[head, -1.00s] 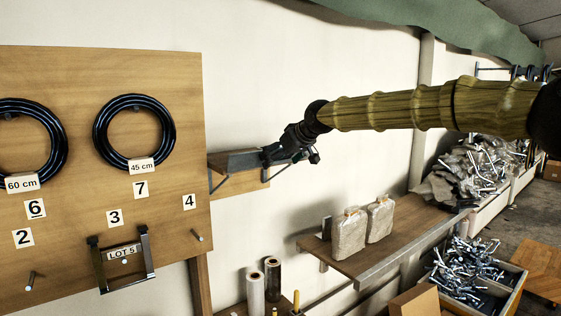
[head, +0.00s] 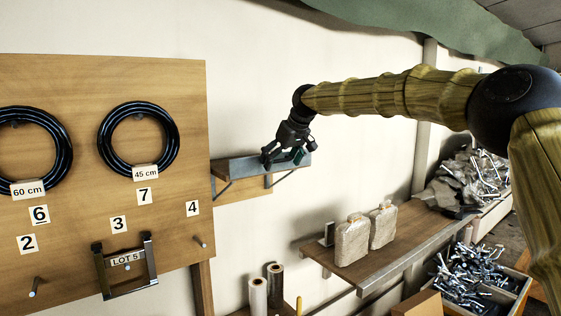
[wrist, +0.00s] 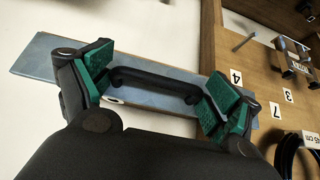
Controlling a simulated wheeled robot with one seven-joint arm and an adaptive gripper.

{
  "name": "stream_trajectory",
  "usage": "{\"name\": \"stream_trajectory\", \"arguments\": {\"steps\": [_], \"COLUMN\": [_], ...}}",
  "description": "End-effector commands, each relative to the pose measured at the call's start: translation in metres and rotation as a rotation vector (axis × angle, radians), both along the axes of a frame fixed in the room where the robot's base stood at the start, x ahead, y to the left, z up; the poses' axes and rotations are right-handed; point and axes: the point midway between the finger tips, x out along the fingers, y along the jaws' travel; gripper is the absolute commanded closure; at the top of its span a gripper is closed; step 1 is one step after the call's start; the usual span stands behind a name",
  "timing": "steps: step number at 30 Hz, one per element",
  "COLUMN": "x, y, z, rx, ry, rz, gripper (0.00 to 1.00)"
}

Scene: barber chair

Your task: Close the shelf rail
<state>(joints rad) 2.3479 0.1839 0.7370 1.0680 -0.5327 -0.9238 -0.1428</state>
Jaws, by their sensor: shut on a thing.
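The shelf rail (head: 240,167) is a grey metal bar along the front of the small wooden wall shelf (head: 237,189), right of the pegboard. In the wrist view the rail (wrist: 40,62) runs across behind my fingers, with a black handle (wrist: 155,78) on it. My gripper (head: 283,158) is at the rail's right half. In the wrist view my gripper (wrist: 158,90) has its green pads at the two ends of the handle, shut on it lengthwise. The fingers hide parts of the rail, and its fastening to the shelf is not clear.
The wooden pegboard (head: 80,205) with black hoses (head: 138,140) stands close on the left. A lower shelf (head: 370,262) with two bags (head: 352,240) is below right. Bins of metal parts (head: 480,275) stand farther right. The wall above the rail is clear.

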Motion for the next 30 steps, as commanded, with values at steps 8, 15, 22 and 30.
{"name": "stream_trajectory", "arguments": {"steps": [8,15,22,30], "x": [0.000,0.000,-0.003,-0.022], "y": [-0.002,-0.001,-0.003,-0.017], "z": [-0.003,-0.002,0.005,0.040], "rx": [-0.003,-0.001,-0.001,-0.001], "ry": [0.003,0.002,0.000,0.000], "rz": [-0.001,0.000,-0.001,-0.001], "gripper": [0.02,0.02,0.02,0.02]}}
